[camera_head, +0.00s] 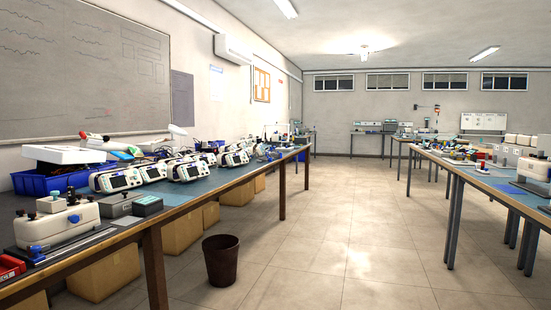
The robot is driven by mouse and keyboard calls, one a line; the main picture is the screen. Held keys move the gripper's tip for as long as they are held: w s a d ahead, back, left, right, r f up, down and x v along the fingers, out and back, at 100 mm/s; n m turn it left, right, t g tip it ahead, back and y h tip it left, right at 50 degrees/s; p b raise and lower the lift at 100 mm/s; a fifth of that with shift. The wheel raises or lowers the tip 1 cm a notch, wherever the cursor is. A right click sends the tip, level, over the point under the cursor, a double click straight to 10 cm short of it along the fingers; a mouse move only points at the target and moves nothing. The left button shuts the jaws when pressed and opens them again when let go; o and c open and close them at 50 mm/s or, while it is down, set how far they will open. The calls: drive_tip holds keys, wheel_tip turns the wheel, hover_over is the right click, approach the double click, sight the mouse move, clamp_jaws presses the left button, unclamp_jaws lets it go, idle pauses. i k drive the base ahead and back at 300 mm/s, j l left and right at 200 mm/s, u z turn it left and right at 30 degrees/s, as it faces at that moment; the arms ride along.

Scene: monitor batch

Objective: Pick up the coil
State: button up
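I cannot make out a coil for certain in the head view. Dark looped cables (206,146) lie among the gear behind the monitors on the left bench, too small to tell apart. Several white monitors with screens (117,180) stand in a row on the left bench (180,196). The right bench (491,184) also holds many small items, too small to name. My gripper and arm are not in view.
A dark waste bin (221,262) stands on the floor beside the left bench. Cardboard boxes (107,273) sit under that bench. A wide tiled aisle (345,230) lies clear between the benches. More benches (367,133) stand at the back wall.

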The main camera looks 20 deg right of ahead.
sight(272, 155)
drive_tip(key=i+l+z, duration=0.35)
drive_tip(key=i, duration=0.65)
drive_tip(key=i+l+z, duration=0.1)
drive_tip(key=i+z, duration=0.3)
drive_tip(key=i, duration=3.05)
